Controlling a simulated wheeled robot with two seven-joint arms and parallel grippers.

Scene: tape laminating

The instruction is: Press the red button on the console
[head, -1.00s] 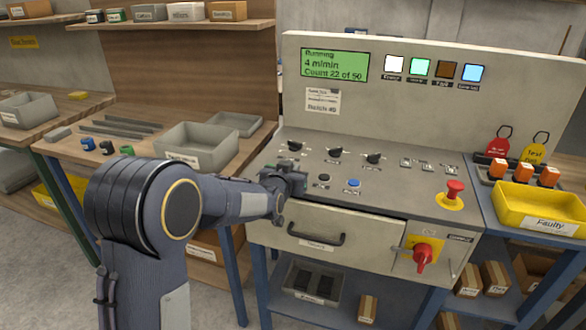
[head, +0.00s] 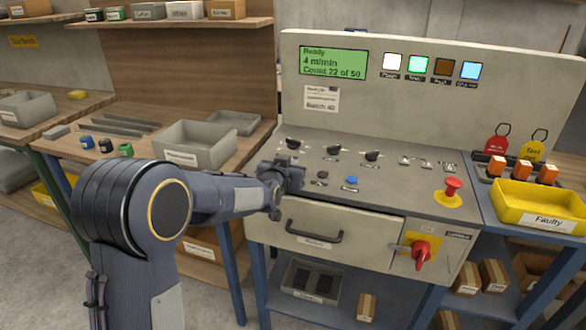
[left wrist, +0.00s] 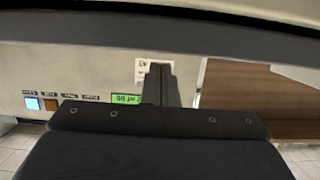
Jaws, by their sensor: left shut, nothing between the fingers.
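The console (head: 390,214) stands in the middle of the head view. A red mushroom button (head: 453,187) on a yellow base is at the right of its sloped panel. A black button (head: 322,175) and a blue button (head: 351,181) sit near the panel's front left. My left gripper (head: 291,178) is shut and empty at the panel's left front, just left of the black button. It hides the panel beneath it, so I cannot tell whether it touches anything. The shut fingers show in the left wrist view (left wrist: 160,85). The green display (head: 333,63) reads "Ready", "4 m/min", "Count 22 of 50".
Several black knobs (head: 372,156) stand behind the buttons. A red rotary switch (head: 421,249) is on the console front, beside a drawer handle (head: 314,238). A yellow "Faulty" bin (head: 540,207) is at the right. A grey bin (head: 195,145) stands on the left bench.

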